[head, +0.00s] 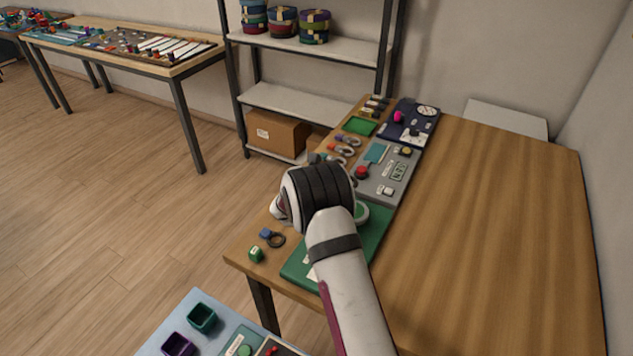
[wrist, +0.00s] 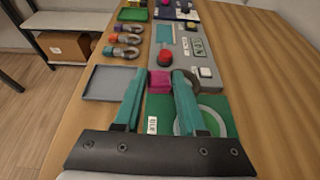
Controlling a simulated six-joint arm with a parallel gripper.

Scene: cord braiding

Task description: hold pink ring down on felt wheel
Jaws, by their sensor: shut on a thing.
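My gripper (wrist: 160,78) is shut on a pink block (wrist: 160,83), which I take to be part of the pink ring. It sits between the two teal fingers near their tips. A dark rounded piece (wrist: 193,84) shows beside and behind the right finger; I cannot tell whether it belongs to the ring or the wheel. A pale circle (wrist: 216,112) lies on a green board (wrist: 216,101) under the right finger; it may be the felt wheel. Contact between ring and wheel cannot be made out. In the head view my wrist hides the held ring; the green board (head: 300,266) shows below it.
A grey tray (wrist: 103,84) lies left of the fingers. A blue-block ring (head: 272,237) and green cube (head: 256,254) lie near the left edge. The table's right side is clear.

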